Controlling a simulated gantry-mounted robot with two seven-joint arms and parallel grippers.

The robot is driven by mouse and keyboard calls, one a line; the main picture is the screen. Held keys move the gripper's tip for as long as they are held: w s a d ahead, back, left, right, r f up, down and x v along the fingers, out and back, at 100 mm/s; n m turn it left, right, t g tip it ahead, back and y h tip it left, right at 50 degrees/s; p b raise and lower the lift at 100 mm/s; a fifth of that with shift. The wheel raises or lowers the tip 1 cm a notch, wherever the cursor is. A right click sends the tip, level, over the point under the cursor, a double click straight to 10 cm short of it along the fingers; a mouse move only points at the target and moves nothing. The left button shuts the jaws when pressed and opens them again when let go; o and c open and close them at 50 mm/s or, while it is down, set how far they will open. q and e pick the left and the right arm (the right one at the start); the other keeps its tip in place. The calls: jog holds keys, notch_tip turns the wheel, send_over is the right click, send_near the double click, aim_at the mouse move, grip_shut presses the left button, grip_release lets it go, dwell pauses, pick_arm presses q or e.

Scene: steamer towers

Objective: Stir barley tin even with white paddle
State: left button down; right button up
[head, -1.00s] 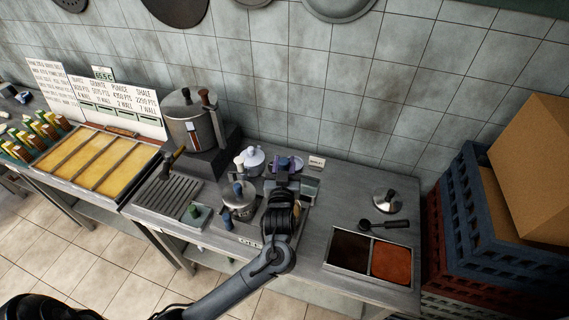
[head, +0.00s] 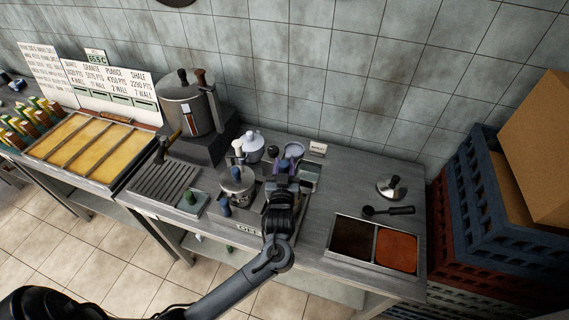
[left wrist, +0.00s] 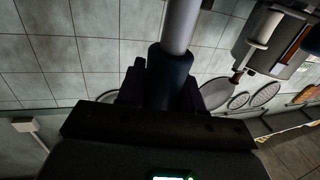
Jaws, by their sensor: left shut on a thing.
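My left gripper (head: 281,180) is above the middle of the counter, shut on the dark blue grip (left wrist: 170,68) of a pale rod (left wrist: 181,25). In the left wrist view the rod runs up out of the frame, so its far end is hidden. I cannot tell whether it is the white paddle. A small label (head: 317,148) stands at the back of the counter; its lettering is too small to read surely as barley. A grey metal container (head: 309,174) is just right of the gripper, its contents unclear. My right gripper is out of view.
A lidded pot (head: 237,181) and a white kettle-like pot (head: 251,147) stand close left of the gripper. A purple cup (head: 294,150) is behind it. A large steel pot (head: 189,107) is farther left. Two filled pans (head: 351,238) are set at right; bare counter lies between.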

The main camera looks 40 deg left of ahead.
pick_arm(q)
notch_tip(320, 180, down, 4)
jog(key=shift+f+b, duration=0.1)
jog(key=shift+b, duration=0.95)
jog(key=shift+f+b, duration=0.4)
jog(key=shift+f, duration=0.3)
